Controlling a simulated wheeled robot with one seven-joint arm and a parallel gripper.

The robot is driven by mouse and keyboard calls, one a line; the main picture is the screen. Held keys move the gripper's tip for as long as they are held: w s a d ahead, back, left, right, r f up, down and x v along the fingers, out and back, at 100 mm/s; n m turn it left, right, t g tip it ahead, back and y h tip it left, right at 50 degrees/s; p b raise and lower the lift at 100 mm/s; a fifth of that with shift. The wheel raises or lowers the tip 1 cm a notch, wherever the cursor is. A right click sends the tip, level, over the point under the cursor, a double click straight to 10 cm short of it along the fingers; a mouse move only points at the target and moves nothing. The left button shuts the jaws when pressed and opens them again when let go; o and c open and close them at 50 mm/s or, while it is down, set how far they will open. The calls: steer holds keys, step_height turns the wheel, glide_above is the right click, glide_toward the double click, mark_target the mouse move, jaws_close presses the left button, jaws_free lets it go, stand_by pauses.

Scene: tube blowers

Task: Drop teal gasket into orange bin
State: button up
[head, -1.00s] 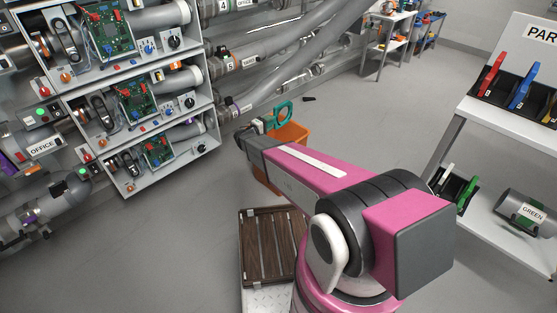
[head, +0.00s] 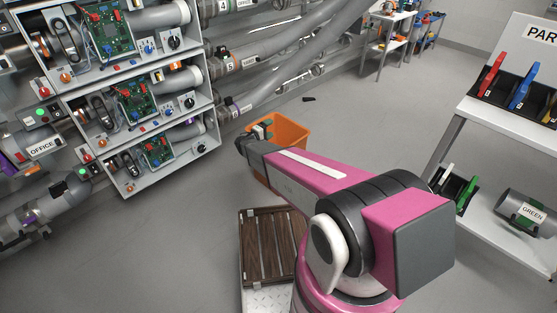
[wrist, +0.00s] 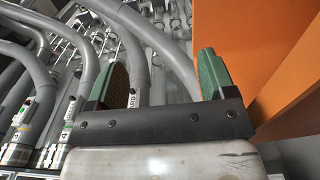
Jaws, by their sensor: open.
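The orange bin (head: 291,131) stands on the floor beyond my forearm, in the head view. My gripper (head: 262,131) is at the bin's left side, near its rim. In the wrist view my gripper (wrist: 158,80) is open, its two green-padded fingers wide apart with nothing between them. The orange bin (wrist: 250,45) fills the right side of that view, close to the right finger. The teal gasket is not visible in either current view. The inside of the bin is mostly hidden by my arm and the viewing angle.
A shelf rack with circuit boards (head: 140,110) and knobs stands at the left. Grey pipes (head: 290,50) run behind the bin. A parts table (head: 500,120) is at the right. A wooden slatted platform (head: 268,245) lies in front. Floor right of the bin is clear.

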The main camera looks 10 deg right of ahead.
steer(key=v, duration=1)
steer(key=shift+s+a, duration=0.25)
steer(key=shift+a, duration=0.1)
